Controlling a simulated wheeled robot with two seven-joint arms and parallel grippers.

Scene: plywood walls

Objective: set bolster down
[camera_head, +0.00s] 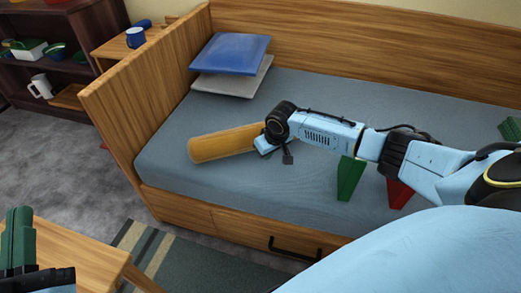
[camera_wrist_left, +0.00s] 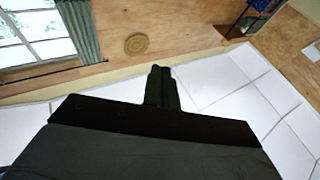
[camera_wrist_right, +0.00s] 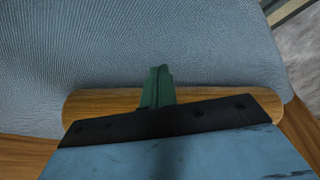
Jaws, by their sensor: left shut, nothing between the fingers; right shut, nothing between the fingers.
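The mustard-yellow bolster (camera_head: 222,145) lies on the grey mattress of the bed (camera_head: 300,90), near its left end. A long brown round-ended shape, apparently the bolster (camera_wrist_right: 95,106), lies behind my right gripper in the right wrist view. My right gripper (camera_head: 266,148) is at the bolster's right end in the head view, and its fingertips are hidden there. Its green fingers (camera_wrist_right: 158,86) are together, with nothing between them. My left gripper (camera_head: 18,238) is shut and empty at the lower left, away from the bed. Its fingers (camera_wrist_left: 161,86) point toward the ceiling and wall.
A blue cushion (camera_head: 230,52) lies over a grey cushion (camera_head: 233,80) at the bed's head. A green block (camera_head: 350,178) and red block (camera_head: 399,194) sit near the front edge. A wooden table (camera_head: 75,248) is at lower left. Mattress behind the bolster is clear.

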